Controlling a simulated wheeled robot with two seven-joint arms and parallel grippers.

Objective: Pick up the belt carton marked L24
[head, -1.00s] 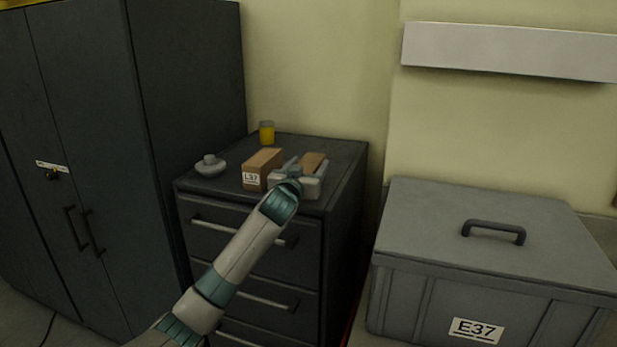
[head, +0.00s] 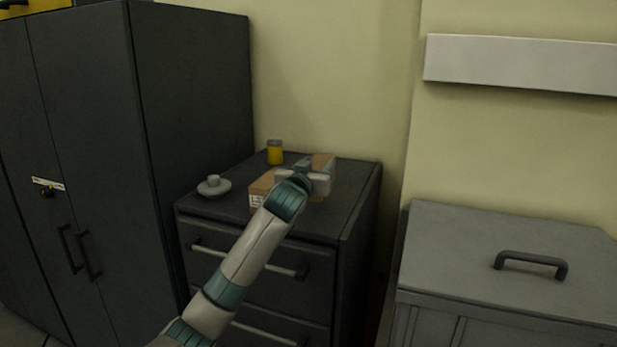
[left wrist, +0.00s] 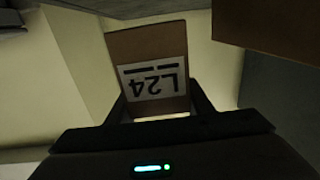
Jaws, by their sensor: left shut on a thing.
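My left gripper (head: 308,181) is shut on a brown carton (head: 323,163) over the top of the dark drawer cabinet. In the left wrist view this carton (left wrist: 150,48) sits between the two fingers, and its white label reads L24, upside down in that picture. In the head view the gripper hides much of it and its label. A second brown carton (head: 261,187) stands on the cabinet top just left of the gripper, partly covered by my arm; its label showed L37 earlier. My right gripper is not in view.
The drawer cabinet (head: 350,190) also bears a yellow jar (head: 275,154) at the back and a grey knobbed disc (head: 213,187) at the left. A tall dark cupboard (head: 190,100) stands left. A grey lidded bin (head: 470,235) stands right.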

